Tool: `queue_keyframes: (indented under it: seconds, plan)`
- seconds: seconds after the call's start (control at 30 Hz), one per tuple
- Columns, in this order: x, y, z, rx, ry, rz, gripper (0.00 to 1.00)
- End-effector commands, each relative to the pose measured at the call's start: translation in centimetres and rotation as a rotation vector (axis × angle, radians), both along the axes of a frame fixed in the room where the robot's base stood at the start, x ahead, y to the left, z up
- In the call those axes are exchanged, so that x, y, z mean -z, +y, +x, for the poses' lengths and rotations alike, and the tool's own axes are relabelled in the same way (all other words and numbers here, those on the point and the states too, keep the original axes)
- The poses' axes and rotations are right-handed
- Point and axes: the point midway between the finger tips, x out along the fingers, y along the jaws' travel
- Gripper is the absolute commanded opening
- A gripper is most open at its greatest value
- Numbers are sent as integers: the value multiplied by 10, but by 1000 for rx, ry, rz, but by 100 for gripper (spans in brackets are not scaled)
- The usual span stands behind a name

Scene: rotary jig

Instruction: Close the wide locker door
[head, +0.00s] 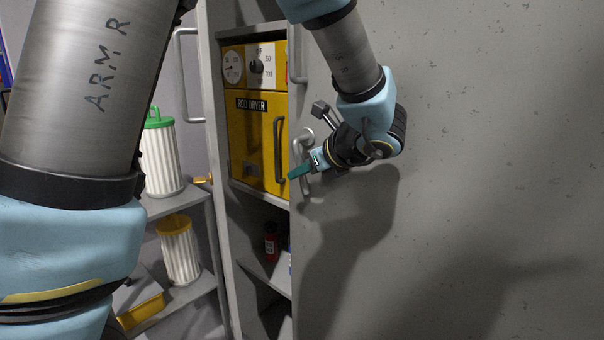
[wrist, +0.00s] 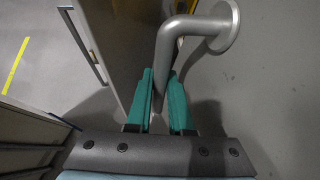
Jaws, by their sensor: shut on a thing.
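The wide grey locker door (head: 470,200) fills the right of the head view and stands partly open, with the locker's inside showing to its left. It also shows in the wrist view (wrist: 270,60). A metal bar handle (head: 303,150) sits near the door's left edge. My gripper (head: 300,171) is at this handle, and its teal fingers lie on both sides of the bar. In the wrist view my gripper (wrist: 160,100) is shut on the handle (wrist: 168,55), whose round mount is on the door.
Inside the locker stands a yellow rod dryer (head: 250,140) with a red bottle (head: 271,242) on a shelf below. At the left, shelves hold a green-topped filter (head: 162,160) and a yellow-topped filter (head: 178,255). Another grey door handle (head: 183,75) is at upper left.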

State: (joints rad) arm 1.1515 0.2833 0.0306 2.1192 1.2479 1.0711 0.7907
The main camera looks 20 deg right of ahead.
Motion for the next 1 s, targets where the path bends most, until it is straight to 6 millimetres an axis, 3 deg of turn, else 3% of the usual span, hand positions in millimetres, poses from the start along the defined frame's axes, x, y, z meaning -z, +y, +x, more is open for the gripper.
queue_keyframes:
  seconds: [0.6,0.63,0.9,1.0]
  plan:
    - [0,-14,10,28,1,-1,0]
    - [0,-14,10,28,1,-1,21]
    - [0,-14,10,28,1,-1,50]
    - [0,-14,10,28,1,-1,50]
